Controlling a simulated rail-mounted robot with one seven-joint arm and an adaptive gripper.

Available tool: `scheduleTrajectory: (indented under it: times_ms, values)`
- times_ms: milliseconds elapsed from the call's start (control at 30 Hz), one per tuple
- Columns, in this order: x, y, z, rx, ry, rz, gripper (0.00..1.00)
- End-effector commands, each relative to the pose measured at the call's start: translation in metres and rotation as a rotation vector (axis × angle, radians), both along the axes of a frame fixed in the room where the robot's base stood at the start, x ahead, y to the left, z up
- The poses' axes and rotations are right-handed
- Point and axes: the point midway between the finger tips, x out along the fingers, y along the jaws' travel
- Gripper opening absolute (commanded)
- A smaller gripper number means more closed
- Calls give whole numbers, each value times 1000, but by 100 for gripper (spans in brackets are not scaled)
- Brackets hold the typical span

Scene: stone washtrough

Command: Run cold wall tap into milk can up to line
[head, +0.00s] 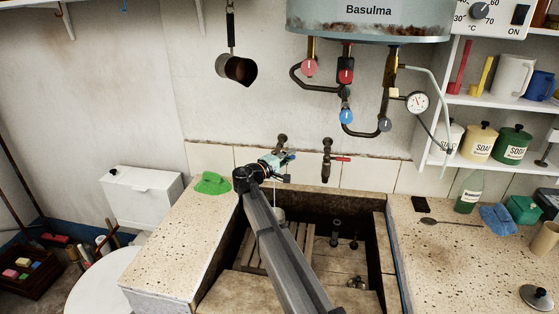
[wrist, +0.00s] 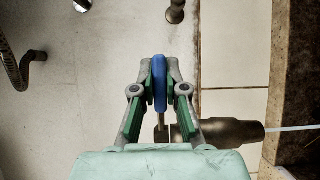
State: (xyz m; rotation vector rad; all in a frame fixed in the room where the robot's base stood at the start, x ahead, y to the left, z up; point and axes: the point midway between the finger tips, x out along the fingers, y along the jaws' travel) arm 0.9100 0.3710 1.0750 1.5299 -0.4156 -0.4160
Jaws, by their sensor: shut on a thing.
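The cold wall tap's blue handle (wrist: 160,82) is between the fingers of my gripper (wrist: 160,68) in the wrist view. My gripper is shut on it. The dark tap body (wrist: 222,132) lies just beside the fingers, and a thin pale stream of water (wrist: 290,128) leaves its spout. In the head view my gripper (head: 280,161) is at the wall above the trough, and the stream (head: 274,196) falls down behind my arm. A pale vessel (head: 279,213), perhaps the milk can, shows under it, mostly hidden by my arm. Its line and water level cannot be seen.
A tap with a red lever (head: 328,158) is on the wall to the right. The stone trough (head: 318,202) holds a wooden slatted rack (head: 251,250). A boiler (head: 369,20) with pipes and valves hangs above.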

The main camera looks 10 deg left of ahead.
Motion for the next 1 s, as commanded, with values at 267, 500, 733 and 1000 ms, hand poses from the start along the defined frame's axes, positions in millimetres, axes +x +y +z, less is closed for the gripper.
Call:
scheduleTrajectory:
  times_ms: [267, 500, 733, 1000]
  values:
    - [0, 1, 0, 0, 0, 3, 39]
    - [-1, 1, 0, 1, -1, 3, 39]
    - [-16, 10, 0, 1, -1, 4, 39]
    - [-59, 35, 0, 1, -1, 5, 39]
